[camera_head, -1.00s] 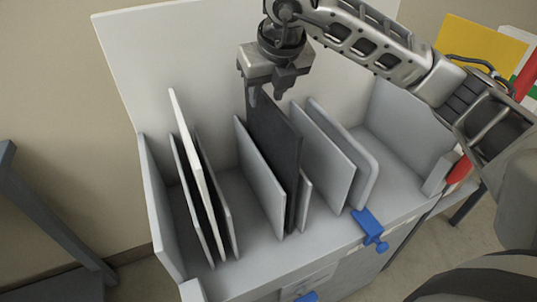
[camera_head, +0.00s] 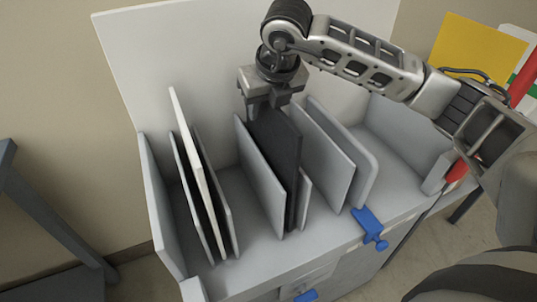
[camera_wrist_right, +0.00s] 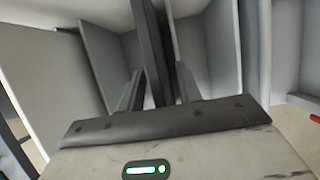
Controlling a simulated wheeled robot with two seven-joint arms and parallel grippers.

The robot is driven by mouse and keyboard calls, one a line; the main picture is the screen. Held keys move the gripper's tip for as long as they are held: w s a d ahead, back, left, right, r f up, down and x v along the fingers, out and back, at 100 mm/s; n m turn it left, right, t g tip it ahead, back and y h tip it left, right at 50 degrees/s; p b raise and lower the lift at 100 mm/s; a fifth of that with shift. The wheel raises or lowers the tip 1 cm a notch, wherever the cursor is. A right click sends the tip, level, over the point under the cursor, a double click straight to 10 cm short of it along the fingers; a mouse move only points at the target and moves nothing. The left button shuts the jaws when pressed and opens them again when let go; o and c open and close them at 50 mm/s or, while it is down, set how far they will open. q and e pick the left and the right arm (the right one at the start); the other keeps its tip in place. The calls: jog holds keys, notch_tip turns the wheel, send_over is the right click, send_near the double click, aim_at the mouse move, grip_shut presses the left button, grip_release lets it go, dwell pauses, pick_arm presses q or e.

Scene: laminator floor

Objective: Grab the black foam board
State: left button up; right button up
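The black foam board (camera_head: 284,150) stands upright in the rack between grey dividers, in the middle of the head view. My right gripper (camera_head: 267,108) points down at its upper far end, with the fingers apart on either side of the board's top edge. In the right wrist view the dark board (camera_wrist_right: 150,48) runs between the two fingers of the right gripper (camera_wrist_right: 158,88), with gaps showing beside it. The fingertips are partly hidden by the boards in the head view. My left gripper is not in view.
A grey divider (camera_head: 259,175) stands close left of the board, and more grey panels (camera_head: 325,150) stand to the right. A white board (camera_head: 193,160) leans among panels at the left of the rack (camera_head: 155,195). A blue clamp (camera_head: 370,228) sits on the front edge.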

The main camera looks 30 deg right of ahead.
jog(key=shift+f, duration=0.15)
jog(key=shift+c, duration=0.3)
grip_shut()
